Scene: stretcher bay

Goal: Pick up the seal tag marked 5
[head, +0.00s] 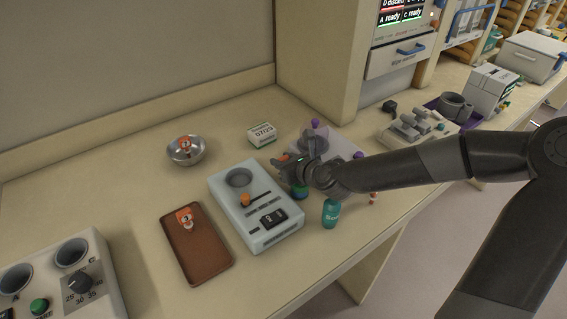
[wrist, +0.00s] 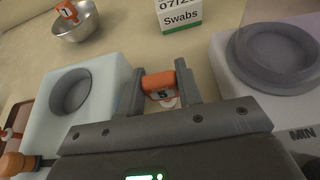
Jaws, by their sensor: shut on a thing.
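My gripper (head: 290,161) is over the counter between the pale blue device and the pale device with the clear lid. In the wrist view its two fingers (wrist: 160,84) are shut on the orange top of a seal tag (wrist: 160,79). The tag has a white label that reads 5. Its lower part is partly hidden by the gripper body, and I cannot tell whether it touches the counter. Another orange tag (head: 185,143) stands in the metal bowl (head: 196,157) and reads 1 in the wrist view (wrist: 66,11). A third orange tag (head: 185,218) lies on the brown tray (head: 211,268).
The pale blue device (head: 227,203) is left of my gripper. The lidded device (wrist: 245,75) is close on its right. A Swabs box (head: 262,134) stands behind. A teal bottle (head: 330,213) stands near the front edge. Counter around the bowl is clear.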

